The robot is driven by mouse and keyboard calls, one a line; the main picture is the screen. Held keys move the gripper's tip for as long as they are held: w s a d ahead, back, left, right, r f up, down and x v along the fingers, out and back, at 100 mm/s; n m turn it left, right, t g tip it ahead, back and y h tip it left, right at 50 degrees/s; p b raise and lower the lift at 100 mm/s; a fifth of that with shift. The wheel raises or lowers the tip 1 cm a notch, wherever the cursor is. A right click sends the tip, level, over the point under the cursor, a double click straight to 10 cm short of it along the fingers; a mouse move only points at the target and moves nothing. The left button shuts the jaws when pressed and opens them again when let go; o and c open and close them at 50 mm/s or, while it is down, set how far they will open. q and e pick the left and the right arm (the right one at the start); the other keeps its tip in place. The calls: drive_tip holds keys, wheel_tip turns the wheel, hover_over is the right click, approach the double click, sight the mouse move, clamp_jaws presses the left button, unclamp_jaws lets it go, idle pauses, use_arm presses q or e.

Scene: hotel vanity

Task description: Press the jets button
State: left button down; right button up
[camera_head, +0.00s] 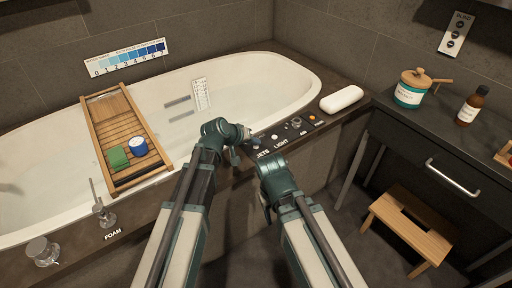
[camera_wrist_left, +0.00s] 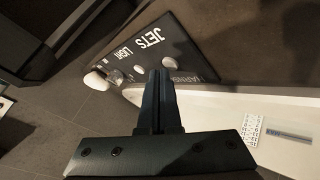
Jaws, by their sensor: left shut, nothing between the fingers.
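A dark control panel with printed labels lies on the tub's front ledge. The JETS label (camera_head: 262,153) is at its left end, and it also shows upside down in the left wrist view (camera_wrist_left: 149,38). A round grey button (camera_wrist_left: 168,60) sits beside that label; in the head view my left gripper partly hides this spot. My left gripper (camera_head: 250,139) is shut and empty, low over the panel's left end. Its fingertips (camera_wrist_left: 161,74) appear close to the jets button; I cannot tell whether they touch. My right gripper (camera_head: 263,163) is in front of the panel, its fingers unclear.
The LIGHT label (camera_head: 281,143) and an orange-lit button (camera_head: 312,117) are farther right on the panel. A white pillow (camera_head: 341,99) lies beyond it. A wooden tray (camera_head: 126,174) spans the tub (camera_head: 303,83). A stool (camera_head: 410,222) stands at right.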

use_arm(q)
drive_tip(key=shift+f+b, duration=0.35)
drive_tip(key=shift+b, duration=0.05)
idle(0.4)
idle(0.4)
drive_tip(key=shift+r+p, duration=0.8)
wheel_tip(320, 180, up, 5)
drive_tip(key=p, duration=0.5)
idle(0.6)
